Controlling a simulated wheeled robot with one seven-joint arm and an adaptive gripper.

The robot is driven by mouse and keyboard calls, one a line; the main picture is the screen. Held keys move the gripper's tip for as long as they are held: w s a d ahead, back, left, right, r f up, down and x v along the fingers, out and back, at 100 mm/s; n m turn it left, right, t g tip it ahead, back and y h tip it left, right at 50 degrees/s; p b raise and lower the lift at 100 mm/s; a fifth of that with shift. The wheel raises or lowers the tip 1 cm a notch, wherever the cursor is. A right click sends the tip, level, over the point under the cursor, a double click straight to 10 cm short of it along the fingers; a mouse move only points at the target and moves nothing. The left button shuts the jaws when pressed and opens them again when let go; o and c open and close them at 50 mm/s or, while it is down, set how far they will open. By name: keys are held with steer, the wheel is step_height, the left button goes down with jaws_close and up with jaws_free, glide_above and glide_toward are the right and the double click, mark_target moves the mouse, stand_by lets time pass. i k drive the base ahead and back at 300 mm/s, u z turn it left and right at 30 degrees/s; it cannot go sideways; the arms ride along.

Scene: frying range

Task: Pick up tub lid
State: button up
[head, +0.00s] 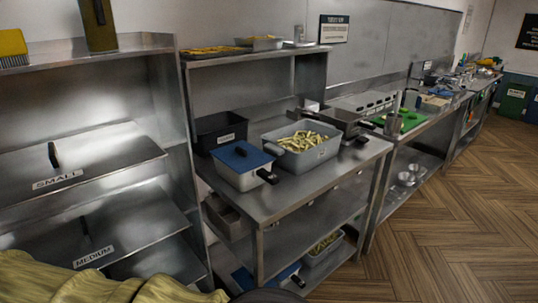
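A blue tub lid (241,156) lies on top of a grey metal tub (242,178) on the steel worktop, near its left front corner. The lid looks flat and covers the tub. A black handle sticks out at the tub's right front. A second blue lid-like piece (286,273) shows partly on the low shelf under the worktop, with much of it hidden. My gripper is not in view, so its place relative to the lid does not show.
A grey tub of fries (301,149) stands close right of the lidded tub, and a black bin (219,132) close behind it. A steel shelf (255,55) overhangs the back. The worktop's front strip (290,195) is clear. Wooden floor (440,220) is open at right.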

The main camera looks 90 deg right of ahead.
mark_target(241, 156)
steer(key=z, duration=1.75)
